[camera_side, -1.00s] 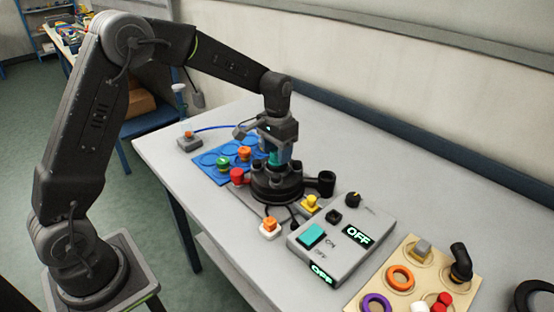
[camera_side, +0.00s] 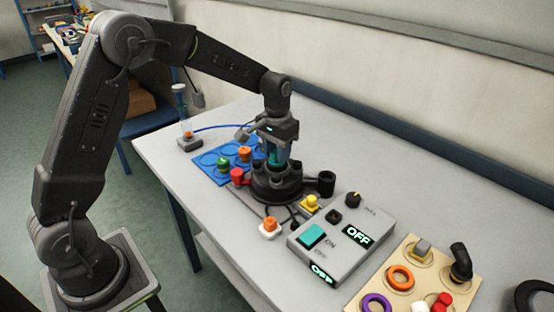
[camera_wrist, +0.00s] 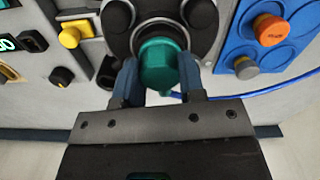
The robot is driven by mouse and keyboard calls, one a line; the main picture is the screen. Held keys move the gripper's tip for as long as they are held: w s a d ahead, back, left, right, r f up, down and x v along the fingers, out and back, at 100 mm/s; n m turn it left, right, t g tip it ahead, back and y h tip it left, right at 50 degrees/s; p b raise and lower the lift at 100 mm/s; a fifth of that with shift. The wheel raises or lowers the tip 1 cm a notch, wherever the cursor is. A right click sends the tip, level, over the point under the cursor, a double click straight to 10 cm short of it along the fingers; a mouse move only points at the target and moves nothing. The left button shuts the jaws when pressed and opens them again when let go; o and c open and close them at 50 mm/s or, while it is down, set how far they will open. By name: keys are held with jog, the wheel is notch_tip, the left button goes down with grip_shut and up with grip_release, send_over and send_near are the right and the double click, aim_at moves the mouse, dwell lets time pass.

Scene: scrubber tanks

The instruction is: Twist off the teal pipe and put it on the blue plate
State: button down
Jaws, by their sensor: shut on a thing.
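The teal pipe (camera_wrist: 158,64) stands at the middle of the round black base (camera_side: 280,192). In the side view only a part of the teal pipe (camera_side: 275,154) shows between the fingers. My gripper (camera_side: 277,158) points down over the base, and its blue fingers are shut on the pipe from two sides; the wrist view shows my gripper (camera_wrist: 160,75) with a finger on each side. I cannot tell whether the pipe is still threaded in. The blue plate (camera_side: 209,159) lies left of the base, with round marked spots, and holds a green knob (camera_side: 223,163) and an orange knob (camera_side: 245,153).
A red cap (camera_side: 237,176) sits at the base's left. A control box (camera_side: 342,245) reading OFF stands in front right. A beige board (camera_side: 401,296) with rings and fittings lies further right. A grey block with a clear tube (camera_side: 182,108) stands behind the plate.

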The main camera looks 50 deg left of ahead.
jog(key=shift+n, duration=0.9)
jog(key=shift+n, duration=0.7)
jog(key=shift+n, duration=0.3)
grip_release()
dwell(0.4)
